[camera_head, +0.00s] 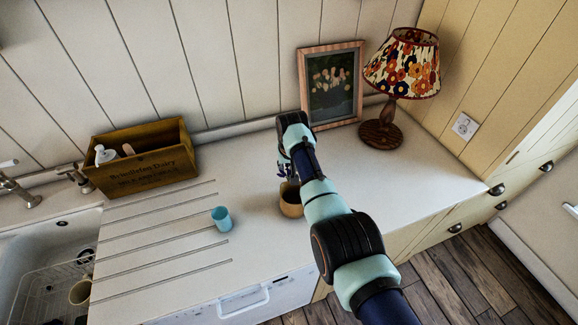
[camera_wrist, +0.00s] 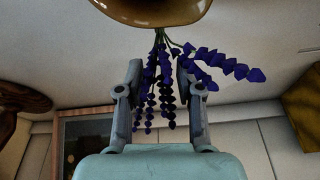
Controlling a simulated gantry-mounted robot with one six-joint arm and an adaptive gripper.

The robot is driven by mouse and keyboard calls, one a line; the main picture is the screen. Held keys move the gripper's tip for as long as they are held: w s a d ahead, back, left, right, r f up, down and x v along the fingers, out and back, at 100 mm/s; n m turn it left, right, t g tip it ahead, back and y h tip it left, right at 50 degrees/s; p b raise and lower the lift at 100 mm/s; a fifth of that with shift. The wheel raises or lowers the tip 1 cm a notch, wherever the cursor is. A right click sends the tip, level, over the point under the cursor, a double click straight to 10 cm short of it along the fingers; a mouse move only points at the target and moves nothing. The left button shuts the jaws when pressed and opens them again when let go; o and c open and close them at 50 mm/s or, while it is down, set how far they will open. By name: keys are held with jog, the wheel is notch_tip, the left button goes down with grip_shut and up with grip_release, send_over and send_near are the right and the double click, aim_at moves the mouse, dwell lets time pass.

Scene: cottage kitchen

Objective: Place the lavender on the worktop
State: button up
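The lavender (camera_wrist: 152,85) shows in the wrist view as several drooping purple-blue flower spikes on thin green stems. The stems come out of a brown pot (camera_wrist: 150,12). The same tan pot (camera_head: 291,205) stands on the worktop (camera_head: 330,175) in the head view, partly behind my arm. My gripper (camera_wrist: 160,68) is open, with a finger on each side of the lavender and gaps showing between fingers and stems. One spike hangs out past the right finger. In the head view my arm mostly hides the lavender and fingertips.
A blue cup (camera_head: 221,219) stands on the worktop left of the pot. A wooden crate (camera_head: 143,176) stands at the back left, beside the sink (camera_head: 30,248). A framed picture (camera_head: 331,85) and a lamp (camera_head: 381,132) stand at the back. The worktop right of my arm is clear.

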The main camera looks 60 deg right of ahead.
jog(key=p+v, duration=0.3)
jog(key=v, duration=0.9)
jog(key=shift+r, duration=0.2)
jog(key=shift+a, duration=0.1)
jog(key=w+a+f+n+t, duration=0.25)
jog(key=w+a, duration=0.55)
jog(key=a, duration=0.5)
jog(key=w+a+r+n+t, duration=0.1)
jog(key=a+n+t, duration=0.3)
jog(key=a, duration=1.5)
jog(key=s+a+r+n+t+y, duration=0.1)
jog(key=s+a+r+n+t, duration=0.1)
jog(key=a, duration=0.6)
jog(key=s+a+r+n+t+y, duration=0.1)
jog(key=s+a+r+n+t, duration=0.1)
jog(key=s+a+r, duration=0.2)
jog(key=s+a, duration=0.3)
jog(key=a, duration=0.2)
jog(key=shift+s+a+r+y, duration=0.2)
jog(key=shift+s+r+y, duration=0.1)
